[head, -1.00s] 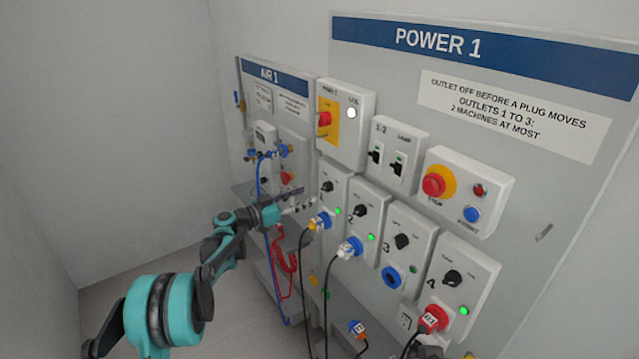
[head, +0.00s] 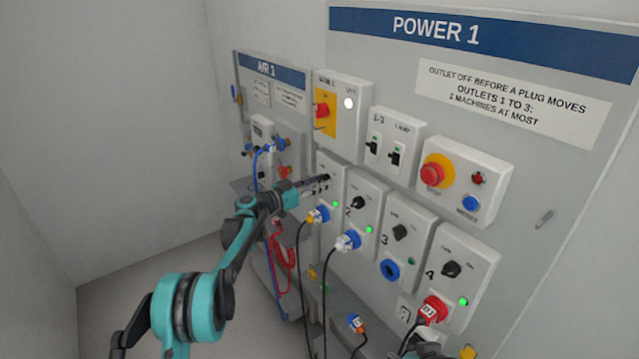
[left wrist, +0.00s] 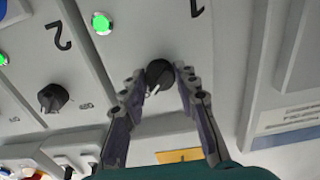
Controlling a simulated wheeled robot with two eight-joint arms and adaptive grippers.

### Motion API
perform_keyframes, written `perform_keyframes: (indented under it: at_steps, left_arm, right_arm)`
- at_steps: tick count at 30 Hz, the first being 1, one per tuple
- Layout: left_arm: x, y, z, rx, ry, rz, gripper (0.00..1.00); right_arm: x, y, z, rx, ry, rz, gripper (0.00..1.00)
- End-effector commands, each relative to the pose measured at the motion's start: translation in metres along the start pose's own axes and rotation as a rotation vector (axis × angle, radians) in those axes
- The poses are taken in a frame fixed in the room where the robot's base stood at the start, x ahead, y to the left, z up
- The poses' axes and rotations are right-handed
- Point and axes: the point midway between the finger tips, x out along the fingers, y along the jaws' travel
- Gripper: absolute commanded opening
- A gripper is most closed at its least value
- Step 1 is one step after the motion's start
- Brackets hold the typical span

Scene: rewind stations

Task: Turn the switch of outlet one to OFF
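Outlet one's box (head: 327,212) is the leftmost of the lower row, with its green lamp (head: 336,203) lit and a blue and yellow plug (head: 319,214) in its socket. My left gripper (head: 318,183) is in front of the upper part of this box and hides its switch in the head view. In the left wrist view, the black switch knob (left wrist: 158,73) lies between the two fingertips of that gripper (left wrist: 160,78), with one finger on each side. The fingers are very close to the knob; firm contact cannot be told. The knob's position marks are unreadable.
Outlet two's box (head: 367,182) stands just right, with its lit lamp and a plugged cable. The main switch box (head: 352,88) and breaker box (head: 395,135) are above. The AIR 1 panel (head: 268,70) with hoses is to the left. Cables hang below.

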Motion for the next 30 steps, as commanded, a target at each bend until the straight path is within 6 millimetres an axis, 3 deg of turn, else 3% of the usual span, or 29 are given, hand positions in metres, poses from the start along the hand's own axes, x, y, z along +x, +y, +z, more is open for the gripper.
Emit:
perform_keyframes:
  at_steps: [14, 30]
  left_arm:
    - [0.0, 0.0, -0.001, -0.083, 0.0, 0.0, 0.01]
    - [0.0, 0.0, -0.001, -0.545, 0.0, 0.0, 0.01]
  right_arm:
    - [-0.003, 0.0, -0.002, 0.0, 0.0, 0.0, 0.4]
    - [-0.013, 0.0, -0.009, 0.0, 0.0, 0.0, 0.4]
